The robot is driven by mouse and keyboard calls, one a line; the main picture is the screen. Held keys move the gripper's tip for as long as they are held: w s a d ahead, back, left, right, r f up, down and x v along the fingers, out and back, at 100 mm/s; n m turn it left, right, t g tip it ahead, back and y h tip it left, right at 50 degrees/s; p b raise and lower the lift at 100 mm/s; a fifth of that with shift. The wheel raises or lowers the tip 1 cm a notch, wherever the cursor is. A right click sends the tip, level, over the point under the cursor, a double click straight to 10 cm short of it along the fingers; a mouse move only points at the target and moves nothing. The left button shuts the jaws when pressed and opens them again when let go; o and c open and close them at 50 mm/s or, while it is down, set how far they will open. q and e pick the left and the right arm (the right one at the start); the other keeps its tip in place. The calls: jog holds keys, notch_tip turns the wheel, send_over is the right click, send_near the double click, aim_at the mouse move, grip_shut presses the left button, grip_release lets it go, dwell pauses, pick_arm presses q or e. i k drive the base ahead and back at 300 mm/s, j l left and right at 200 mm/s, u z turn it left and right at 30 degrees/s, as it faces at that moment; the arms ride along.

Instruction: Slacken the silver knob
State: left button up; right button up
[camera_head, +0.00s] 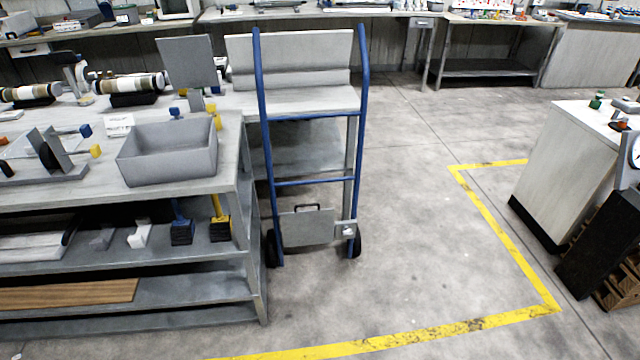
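A blue hand truck (316,183) stands upright against the end of the left workbench. A grey panel with a dark handle (305,228) sits low between its rails. At the panel's right edge, by the right wheel, is a small silver fitting (346,229) with a rounded middle. It looks like the silver knob, but it is too small to be sure or to tell how tight it is. Neither of my grippers is in view, and nothing touches the hand truck from my side.
The left workbench (230,183) holds a grey bin (170,155), clamps and striped core rolls. A white cabinet (565,170) and a black block (597,240) stand at the right. The floor between, marked by a yellow line (505,232), is clear.

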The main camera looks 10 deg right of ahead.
aim_at(347, 230)
jog(key=i+l, duration=0.15)
jog(key=l, duration=0.2)
jog(key=i+l, duration=0.15)
jog(key=l, duration=0.2)
jog(key=i+l, duration=0.2)
jog(key=l, duration=0.15)
